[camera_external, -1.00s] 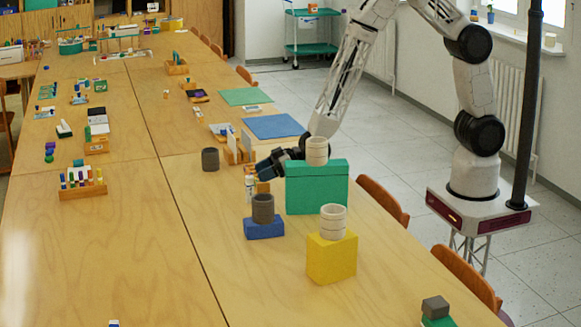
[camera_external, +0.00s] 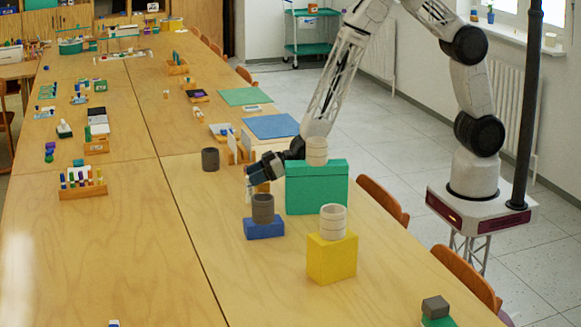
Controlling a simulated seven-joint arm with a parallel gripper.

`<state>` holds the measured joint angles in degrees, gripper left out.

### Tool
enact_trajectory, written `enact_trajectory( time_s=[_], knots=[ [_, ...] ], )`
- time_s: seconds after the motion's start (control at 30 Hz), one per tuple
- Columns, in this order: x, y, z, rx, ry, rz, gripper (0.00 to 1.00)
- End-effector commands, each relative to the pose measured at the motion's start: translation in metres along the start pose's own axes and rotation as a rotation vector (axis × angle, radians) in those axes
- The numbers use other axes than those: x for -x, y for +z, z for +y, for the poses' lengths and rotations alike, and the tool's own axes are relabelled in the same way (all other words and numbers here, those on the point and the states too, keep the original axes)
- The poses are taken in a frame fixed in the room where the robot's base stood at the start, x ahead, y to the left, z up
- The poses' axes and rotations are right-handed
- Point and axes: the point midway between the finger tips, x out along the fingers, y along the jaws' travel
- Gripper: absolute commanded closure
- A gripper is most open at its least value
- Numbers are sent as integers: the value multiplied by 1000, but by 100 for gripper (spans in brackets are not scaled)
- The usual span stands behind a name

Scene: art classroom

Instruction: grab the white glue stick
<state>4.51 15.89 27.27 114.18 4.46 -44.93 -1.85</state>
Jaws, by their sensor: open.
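A small white upright object (camera_external: 249,196), which looks like the white glue stick, stands on the table just behind the blue block. It is partly covered by my gripper and the dark grey cup, so its details are hard to tell. My gripper (camera_external: 257,178) is open, tilted downward, and comes in from the right at its upper part. I cannot tell whether the fingers are around it or only in front of it.
The dark grey cup (camera_external: 263,208) sits on the blue block (camera_external: 264,229). A green block (camera_external: 317,190) bears a pale cup (camera_external: 316,151) close to my arm. A yellow block (camera_external: 332,259) bears another pale cup (camera_external: 333,221). Another dark cup (camera_external: 210,159) stands behind left.

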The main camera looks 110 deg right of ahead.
Motion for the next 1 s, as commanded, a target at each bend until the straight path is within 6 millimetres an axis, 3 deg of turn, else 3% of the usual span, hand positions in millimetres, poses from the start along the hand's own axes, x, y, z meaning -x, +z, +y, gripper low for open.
enact_trajectory(
  time_s=[0.4,1.0],
  knots=[
    [-32,-1,-1,0,0,-1,41],
    [-36,-1,-1,0,0,-1,41]
  ],
)
